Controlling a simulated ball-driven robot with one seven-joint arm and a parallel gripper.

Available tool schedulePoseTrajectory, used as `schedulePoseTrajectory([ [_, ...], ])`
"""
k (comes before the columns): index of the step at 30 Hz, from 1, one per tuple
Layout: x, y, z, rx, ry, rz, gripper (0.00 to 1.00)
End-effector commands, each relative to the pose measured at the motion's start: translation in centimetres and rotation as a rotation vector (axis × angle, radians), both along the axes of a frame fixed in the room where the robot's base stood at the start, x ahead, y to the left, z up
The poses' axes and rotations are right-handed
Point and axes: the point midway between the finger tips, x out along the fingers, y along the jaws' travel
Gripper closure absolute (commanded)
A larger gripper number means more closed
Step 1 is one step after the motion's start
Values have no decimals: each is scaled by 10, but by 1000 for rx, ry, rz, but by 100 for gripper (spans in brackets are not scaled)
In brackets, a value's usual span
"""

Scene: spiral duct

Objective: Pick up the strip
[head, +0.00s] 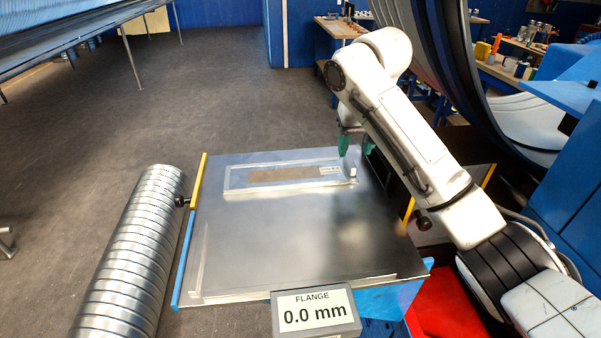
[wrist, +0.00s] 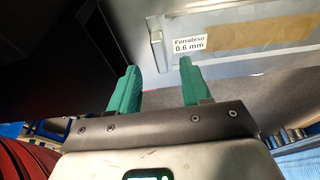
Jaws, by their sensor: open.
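A flat, pale metal strip (head: 232,184) with a brown middle panel and a small white label lies near the back of the grey metal table. In the wrist view its end (wrist: 215,62) shows at the upper right, with the label reading "Ferrabiso 0.6 mm". I cannot tell whether the brown panel is part of it or lies in a frame. My gripper (head: 355,146), with green fingers, is beyond the strip's right end. In the wrist view my gripper (wrist: 158,72) is open, with nothing between its fingers, apart from the strip.
The grey table (head: 290,235) is mostly clear. A "FLANGE 0.0 mm" display (head: 315,313) stands at its front edge. A ribbed metal duct (head: 130,250) lies left of it. A large curved metal piece (head: 440,60) and a cluttered bench (head: 505,75) stand behind at the right.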

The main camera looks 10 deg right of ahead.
Motion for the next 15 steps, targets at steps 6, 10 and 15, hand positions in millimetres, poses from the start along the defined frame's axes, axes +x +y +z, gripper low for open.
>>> schedulePoseTrajectory([
  [6, 10, -1, -15, -2, 2, -1, 52],
  [10, 15, -1, -34, -1, 0, -2, 52],
  [15, 18, -1, -47, -1, -1, -1, 52],
])
